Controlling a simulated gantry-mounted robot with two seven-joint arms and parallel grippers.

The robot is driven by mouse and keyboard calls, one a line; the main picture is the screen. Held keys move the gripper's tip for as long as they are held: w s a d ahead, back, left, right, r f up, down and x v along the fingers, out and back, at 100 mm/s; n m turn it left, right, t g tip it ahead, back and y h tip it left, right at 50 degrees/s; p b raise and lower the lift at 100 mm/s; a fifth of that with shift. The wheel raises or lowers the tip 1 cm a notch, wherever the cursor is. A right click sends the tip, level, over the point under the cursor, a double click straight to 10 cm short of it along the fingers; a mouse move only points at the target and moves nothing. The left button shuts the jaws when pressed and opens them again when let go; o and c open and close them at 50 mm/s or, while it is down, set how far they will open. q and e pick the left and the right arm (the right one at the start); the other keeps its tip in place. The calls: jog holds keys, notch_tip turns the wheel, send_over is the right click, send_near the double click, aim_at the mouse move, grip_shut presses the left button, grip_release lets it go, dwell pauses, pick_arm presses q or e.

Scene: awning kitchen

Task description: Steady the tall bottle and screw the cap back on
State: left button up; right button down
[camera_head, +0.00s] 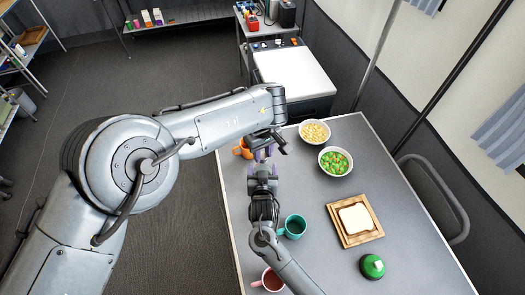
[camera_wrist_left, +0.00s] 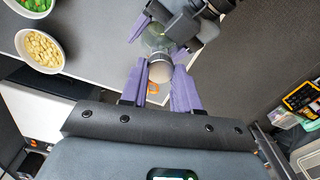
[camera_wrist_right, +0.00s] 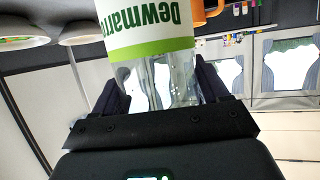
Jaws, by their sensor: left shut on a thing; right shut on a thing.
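The tall clear bottle (camera_wrist_right: 160,70) has a white and green label that shows upside down in the right wrist view. My right gripper (camera_wrist_right: 162,85) is shut around its clear part. In the left wrist view the bottle (camera_wrist_left: 155,40) is partly covered by the right gripper. A beige round cap (camera_wrist_left: 160,71) sits between the purple fingers of my left gripper (camera_wrist_left: 160,92), in line with the bottle's end. I cannot tell whether the cap's thread is engaged. In the head view my left gripper (camera_head: 263,153) and right gripper (camera_head: 262,173) meet closely and hide most of the bottle.
An orange mug (camera_head: 243,149) stands close beside the grippers. Bowls of nuts (camera_head: 314,132) and green vegetables (camera_head: 335,161) are to the right. A teal mug (camera_head: 294,227), bread on a wooden board (camera_head: 336,222), a green-topped item (camera_head: 372,267) and a pink mug (camera_head: 269,281) are nearer.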

pick_arm(q)
jog(key=o, duration=1)
jog(key=shift+r, duration=0.15)
jog(key=shift+r, duration=2.1)
jog(key=shift+c, duration=0.4)
